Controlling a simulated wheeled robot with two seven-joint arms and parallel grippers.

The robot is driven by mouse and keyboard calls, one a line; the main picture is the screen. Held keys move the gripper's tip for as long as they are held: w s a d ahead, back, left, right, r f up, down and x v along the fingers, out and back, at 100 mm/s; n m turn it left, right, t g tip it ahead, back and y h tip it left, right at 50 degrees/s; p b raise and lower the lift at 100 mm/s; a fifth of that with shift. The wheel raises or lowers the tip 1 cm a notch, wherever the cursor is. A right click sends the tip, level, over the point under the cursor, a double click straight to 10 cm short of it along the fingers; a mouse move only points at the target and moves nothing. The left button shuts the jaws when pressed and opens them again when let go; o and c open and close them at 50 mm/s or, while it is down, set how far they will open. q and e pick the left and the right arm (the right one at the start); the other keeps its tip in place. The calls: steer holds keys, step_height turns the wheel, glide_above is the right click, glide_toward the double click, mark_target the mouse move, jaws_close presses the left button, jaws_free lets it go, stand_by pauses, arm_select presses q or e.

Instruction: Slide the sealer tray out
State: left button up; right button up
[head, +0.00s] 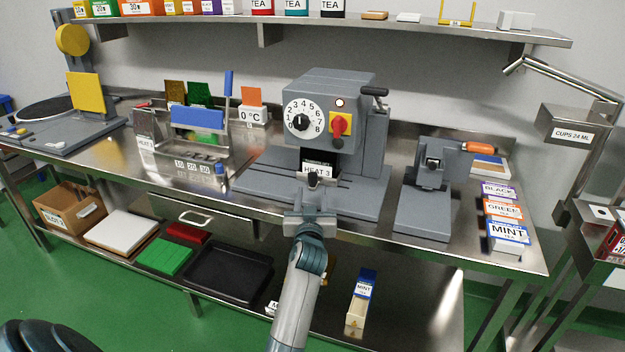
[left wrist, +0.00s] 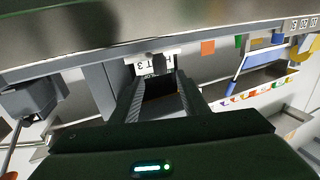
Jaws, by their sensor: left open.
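The grey sealer (head: 330,95) stands mid-bench with a numbered dial and a red knob on yellow. Low on its front is the sealer tray's front with a white HEAT 3 label (head: 317,170) and a small dark knob (head: 313,181). My left gripper (head: 311,196) is open at the bench's front edge, pointing at that knob. In the left wrist view the dark knob (left wrist: 158,62) shows in front of the label, lined up between the two open fingers (left wrist: 158,82). I cannot tell whether the fingertips reach around it. My right gripper is not in view.
A grey press with an orange handle (head: 432,185) and tea boxes (head: 507,232) stand right. A lower shelf holds a black tray (head: 228,276).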

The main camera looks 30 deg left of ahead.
mark_target(312, 180)
arm_select(q)
steer(key=x, duration=0.5)
steer(key=shift+w+a+p, duration=0.15)
steer(key=shift+w+p, duration=0.05)
steer(key=shift+p, duration=0.1)
steer(key=shift+x, duration=0.95)
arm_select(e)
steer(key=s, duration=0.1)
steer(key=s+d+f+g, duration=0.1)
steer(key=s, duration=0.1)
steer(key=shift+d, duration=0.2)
arm_select(q)
jaws_close()
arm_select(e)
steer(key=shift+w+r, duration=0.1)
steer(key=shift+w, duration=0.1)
